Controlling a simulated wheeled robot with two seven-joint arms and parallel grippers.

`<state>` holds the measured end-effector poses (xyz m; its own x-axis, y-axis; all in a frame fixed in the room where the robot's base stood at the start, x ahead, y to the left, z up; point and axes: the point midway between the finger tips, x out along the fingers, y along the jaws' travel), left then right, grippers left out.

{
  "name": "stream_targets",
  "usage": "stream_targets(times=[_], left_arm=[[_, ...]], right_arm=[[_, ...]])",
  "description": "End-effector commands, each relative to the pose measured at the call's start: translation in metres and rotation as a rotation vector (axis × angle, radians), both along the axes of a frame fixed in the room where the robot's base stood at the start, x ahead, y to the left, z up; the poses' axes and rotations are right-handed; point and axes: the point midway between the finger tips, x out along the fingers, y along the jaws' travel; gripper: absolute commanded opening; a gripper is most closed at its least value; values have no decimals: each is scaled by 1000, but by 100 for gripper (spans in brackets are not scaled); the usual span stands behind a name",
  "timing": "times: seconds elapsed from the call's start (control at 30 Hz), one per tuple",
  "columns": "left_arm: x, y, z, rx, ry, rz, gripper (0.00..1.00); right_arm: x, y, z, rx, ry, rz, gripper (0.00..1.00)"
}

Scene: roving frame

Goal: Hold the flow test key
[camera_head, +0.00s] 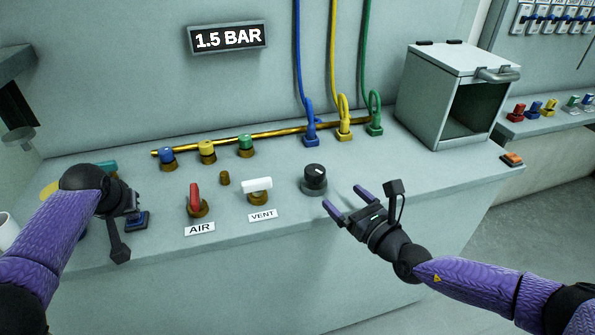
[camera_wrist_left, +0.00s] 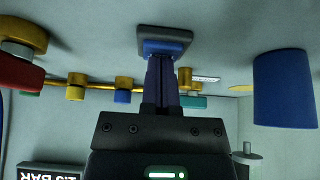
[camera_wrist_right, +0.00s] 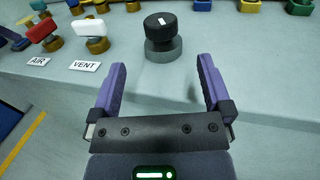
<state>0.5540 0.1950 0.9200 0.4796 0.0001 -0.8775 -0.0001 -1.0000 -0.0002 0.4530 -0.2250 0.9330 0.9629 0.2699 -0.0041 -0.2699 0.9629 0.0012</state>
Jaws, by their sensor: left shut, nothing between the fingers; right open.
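A blue key on a dark square base (camera_head: 137,221) sits at the left of the grey bench, with no readable label. It also shows in the left wrist view (camera_wrist_left: 166,47). My left gripper (camera_head: 131,208) is shut and empty, pointing down at the key. In the left wrist view its fingertips meet the blue face and seem to touch it; how far it is pressed I cannot tell. My right gripper (camera_head: 342,198) is open and empty, in front of and to the right of the black knob (camera_head: 315,177). The display (camera_head: 228,38) reads 1.5 BAR.
The red AIR valve (camera_head: 195,199) and white VENT valve (camera_head: 257,187) stand between the grippers. Blue, yellow and green hoses (camera_head: 363,60) plug in behind. An open grey box (camera_head: 419,98) stands at the right. A blue cylinder (camera_wrist_left: 283,88) is near my left gripper.

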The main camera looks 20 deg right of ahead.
Motion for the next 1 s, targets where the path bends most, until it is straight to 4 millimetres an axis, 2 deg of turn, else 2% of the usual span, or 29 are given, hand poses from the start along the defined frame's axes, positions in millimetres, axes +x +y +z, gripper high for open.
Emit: stream_targets(times=[0.13, 0.3, 0.5, 0.77, 0.8, 1.0], left_arm=[[0, 0, 0, 1, 1, 0, 0], [0, 0, 0, 1, 1, 0, 0], [0, 0, 0, 1, 1, 0, 0], [0, 0, -1, 1, 1, 0, 0], [0, 0, -1, 1, 1, 0, 0], [0, 0, -1, 0, 1, 0, 0]], right_arm=[[42, 13, 3, 1, -7, -2, 100], [78, 22, 1, -1, -4, -4, 100], [95, 27, 1, 0, -4, -4, 100], [97, 27, 1, 0, -4, -3, 100], [97, 27, 1, 0, -4, -4, 98], [97, 27, 1, 0, -4, -4, 56]])
